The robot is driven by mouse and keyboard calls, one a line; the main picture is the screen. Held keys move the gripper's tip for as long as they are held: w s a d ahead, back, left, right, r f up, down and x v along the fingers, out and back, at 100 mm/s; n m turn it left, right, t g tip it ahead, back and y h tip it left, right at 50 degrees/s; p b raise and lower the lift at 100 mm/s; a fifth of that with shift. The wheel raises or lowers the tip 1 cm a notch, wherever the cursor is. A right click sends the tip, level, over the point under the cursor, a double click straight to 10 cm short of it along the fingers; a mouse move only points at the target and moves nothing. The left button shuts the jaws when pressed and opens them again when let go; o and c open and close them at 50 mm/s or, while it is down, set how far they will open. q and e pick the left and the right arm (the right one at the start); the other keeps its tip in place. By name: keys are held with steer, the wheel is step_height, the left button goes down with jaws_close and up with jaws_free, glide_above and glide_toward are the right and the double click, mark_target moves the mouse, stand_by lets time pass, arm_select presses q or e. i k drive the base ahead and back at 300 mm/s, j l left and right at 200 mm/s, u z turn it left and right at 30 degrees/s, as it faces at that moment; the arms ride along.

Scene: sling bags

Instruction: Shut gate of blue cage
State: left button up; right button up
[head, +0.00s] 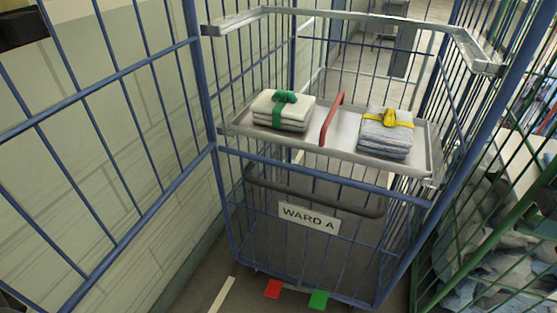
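The blue cage (206,100) stands upright in the middle of the head view. A blue barred panel (105,75), which looks like its gate, stands open. It reaches from the cage's left front post toward me and out of the left edge. The cage's upper front is open. Its lower front is closed by bars with a "WARD A" sign (308,217) and a dark curved handle (310,197). Neither of my grippers can be made out in this view.
A grey shelf (335,150) in the cage bears two tied linen stacks (282,110) (385,133), with a red divider (331,118) between them. Red (273,289) and green (319,299) pedals are at the base. A green cage (470,225) with linen stands close at right; a wall (165,170) is at left.

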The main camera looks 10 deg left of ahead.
mark_target(20, 30)
steer(key=i+l, duration=0.1)
steer(key=i, duration=0.3)
steer(key=i+l+u, duration=0.1)
steer(key=i, duration=0.3)
steer(key=i+l, duration=0.15)
steer(key=i, duration=0.25)
steer(key=k+j, duration=0.2)
steer(key=k, duration=0.35)
steer(key=k+j+u, duration=0.1)
steer(key=k, duration=0.4)
steer(key=u, duration=1.9)
